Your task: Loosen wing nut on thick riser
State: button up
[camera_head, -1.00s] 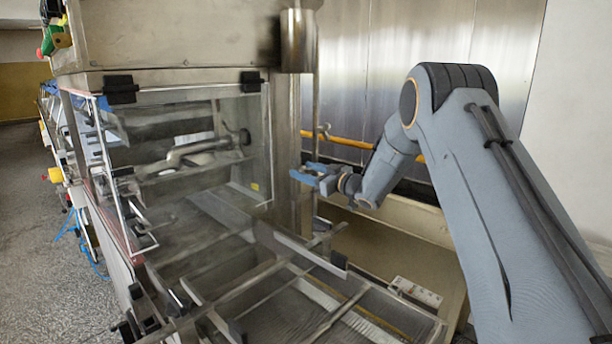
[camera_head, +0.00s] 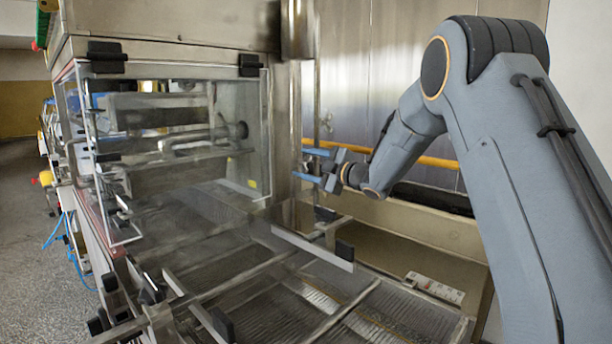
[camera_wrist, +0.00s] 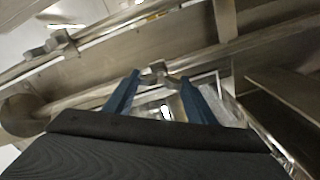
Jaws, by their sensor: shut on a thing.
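The wing nut (camera_wrist: 155,73) is a small grey metal piece with lobes, between the fingertips in the wrist view. My gripper (camera_wrist: 160,80) has two blue fingers, one on each side of it, shut on it with a gap the nut's width. In the head view my gripper (camera_head: 308,165) points left at the thick riser (camera_head: 286,130), a broad upright metal post beside the clear guard. The nut is too small to make out there, and its exact seat on the riser cannot be told.
A thin upright rod (camera_head: 317,100) stands just right of the thick riser. A yellow rail (camera_head: 440,162) runs behind my arm. The mesh belt (camera_head: 350,310) and crossbars lie below my gripper. In the wrist view another lobed knob (camera_wrist: 58,42) sits at upper left.

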jog(key=n+b, duration=0.4)
jog(key=shift+f+b, duration=0.3)
jog(key=shift+n+b, duration=0.7)
jog(key=shift+b, duration=0.05)
jog(key=shift+r, duration=0.1)
jog(key=o, duration=1)
jog(key=shift+o, duration=0.2)
jog(key=shift+s, duration=0.1)
jog(key=b+v, duration=0.1)
jog(key=v, duration=0.6)
jog(key=shift+s+d, duration=0.25)
jog(key=shift+d, duration=0.05)
